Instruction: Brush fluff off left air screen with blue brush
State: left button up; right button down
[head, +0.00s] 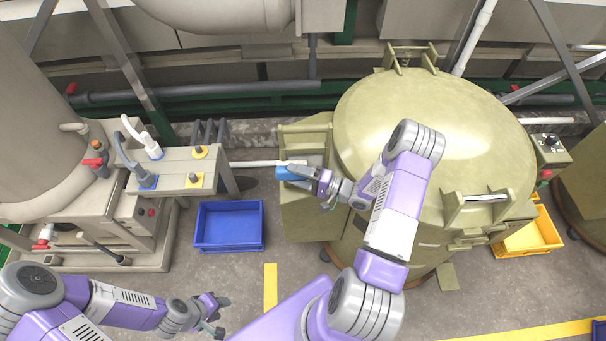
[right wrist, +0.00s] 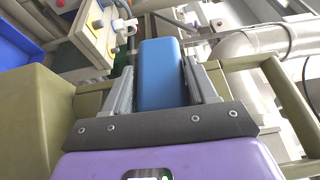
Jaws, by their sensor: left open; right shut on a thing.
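My right gripper (head: 302,176) is shut on the blue brush (head: 284,172), at the left side of the large olive barrel unit (head: 430,120). In the right wrist view the brush is a blue block (right wrist: 160,75) between the two grey fingers; its bristles are hidden. The brush is over the top of the olive box (head: 308,215) on the barrel's left. I cannot clearly make out the left air screen or any fluff; the arm and brush cover part of that box. My left gripper (head: 220,316) is open and empty, low over the floor.
A blue crate (head: 229,226) stands on the floor left of the barrel. A beige bench (head: 185,180) with hoses and valves stands further left. A yellow crate (head: 530,236) lies at the barrel's right. The floor between the crate and barrel is narrow.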

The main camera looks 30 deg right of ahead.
jog(key=shift+w+a+r, duration=0.25)
jog(key=shift+w+a, duration=0.2)
jog(key=shift+w, duration=0.05)
jog(key=shift+s+a+p, duration=0.4)
jog(key=shift+s+a, duration=0.1)
jog(key=shift+s, duration=0.25)
jog(key=shift+s+a+f+p, duration=0.1)
jog(key=shift+s+a, duration=0.25)
jog(key=shift+s, duration=0.25)
jog(key=shift+s+a+r+p, duration=0.1)
jog(key=shift+s+a, duration=0.25)
jog(key=shift+s, duration=0.3)
jog(key=shift+s+a+f+p, duration=0.1)
jog(key=shift+s+a, duration=0.25)
jog(key=shift+s, duration=0.25)
jog(key=shift+s+a, duration=0.4)
jog(key=shift+s, duration=0.25)
jog(key=shift+s+a, duration=0.4)
jog(key=shift+s, duration=0.2)
